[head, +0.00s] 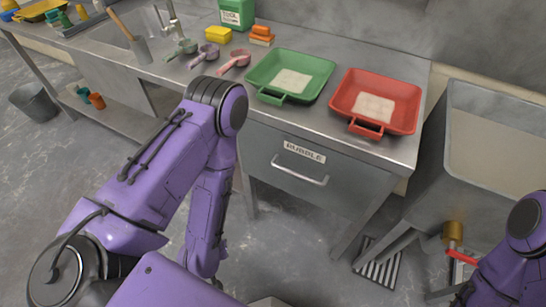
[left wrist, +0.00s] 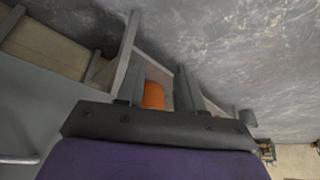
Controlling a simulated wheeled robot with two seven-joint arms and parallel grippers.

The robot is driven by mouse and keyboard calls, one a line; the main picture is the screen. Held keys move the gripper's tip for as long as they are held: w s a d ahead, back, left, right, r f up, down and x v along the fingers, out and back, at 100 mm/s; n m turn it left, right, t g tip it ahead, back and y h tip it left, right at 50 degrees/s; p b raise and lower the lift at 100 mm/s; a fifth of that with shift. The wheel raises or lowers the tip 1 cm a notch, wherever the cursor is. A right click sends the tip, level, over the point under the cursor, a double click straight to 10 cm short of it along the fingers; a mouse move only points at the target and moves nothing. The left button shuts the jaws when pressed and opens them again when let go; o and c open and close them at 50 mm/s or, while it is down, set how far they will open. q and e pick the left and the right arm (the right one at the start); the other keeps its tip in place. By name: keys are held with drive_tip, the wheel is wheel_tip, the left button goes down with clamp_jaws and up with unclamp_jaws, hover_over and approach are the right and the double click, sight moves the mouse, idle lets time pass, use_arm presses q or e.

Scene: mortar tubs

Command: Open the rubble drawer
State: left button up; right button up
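The rubble drawer (head: 265,165) is a grey metal front under the counter, with a white "RUBBLE" label (head: 304,151) and a silver bar handle (head: 300,172). Its front looks flush with the cabinet, so it appears shut. In the left wrist view, a piece of a silver handle (left wrist: 20,160) shows at the lower left edge, on a grey front. My left gripper (left wrist: 160,72) has its two fingers apart and is not on the handle. In the head view my left forearm hangs left of the drawer, and its gripper is hidden. My right gripper is out of view.
A green tray (head: 292,82) and a red tray (head: 374,105) stand on the counter (head: 240,100) above the drawer. A grey tub (head: 490,140) stands to the right, with a floor grate (head: 380,268) below. An orange cup (head: 97,100) sits on the lower shelf.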

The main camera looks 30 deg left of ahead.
use_arm(q)
drive_tip(key=w+d+n+t+h+b, duration=0.1)
drive_tip(key=w+d+n+t+b, duration=0.2)
drive_tip(key=w, duration=0.4)
drive_tip(key=n+t+h+b, duration=0.2)
drive_tip(key=n+t+b, duration=0.2)
drive_tip(key=n+t, duration=0.35)
approach(297, 174)
wheel_tip(297, 174, down, 2)
drive_tip(key=shift+t, duration=0.55)
drive_tip(key=p+x, duration=0.1)
drive_tip(key=x, duration=0.8)
drive_tip(key=shift+w+r+p, duration=0.15)
drive_tip(key=shift+w+p, duration=0.15)
drive_tip(key=shift+w, duration=0.25)
clamp_jaws()
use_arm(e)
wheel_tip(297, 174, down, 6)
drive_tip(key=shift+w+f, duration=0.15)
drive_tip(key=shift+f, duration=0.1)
